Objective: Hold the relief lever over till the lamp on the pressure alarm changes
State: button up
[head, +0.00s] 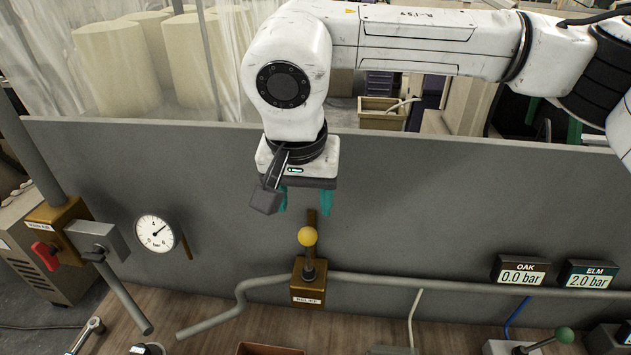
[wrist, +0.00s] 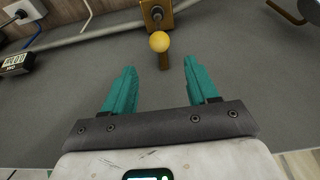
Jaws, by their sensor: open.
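A lever with a yellow ball knob (head: 307,237) stands on a brass valve block (head: 308,284) in the middle of the head view. The block's label is too small to read, so I cannot confirm that this is the relief lever. My gripper (head: 298,208) is open and empty, pointing down just above the knob. In the wrist view the yellow knob (wrist: 159,41) lies beyond the gap between my open teal fingers (wrist: 159,68), apart from both. Two readouts stand at the right: OAK (head: 521,272) shows 0.0 bar, ELM (head: 590,275) 2.0 bar. I cannot make out an alarm lamp.
A grey panel (head: 420,205) stands behind the valve, with a grey pipe (head: 430,284) along its foot. A round gauge (head: 156,234) and a red-handled valve (head: 46,256) are at left. A green-knobbed lever (head: 564,335) is at lower right.

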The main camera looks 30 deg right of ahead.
aim_at(307, 230)
jog(key=shift+b+x, duration=1.9)
jog(key=shift+x, duration=2.45)
jog(key=c, duration=0.8)
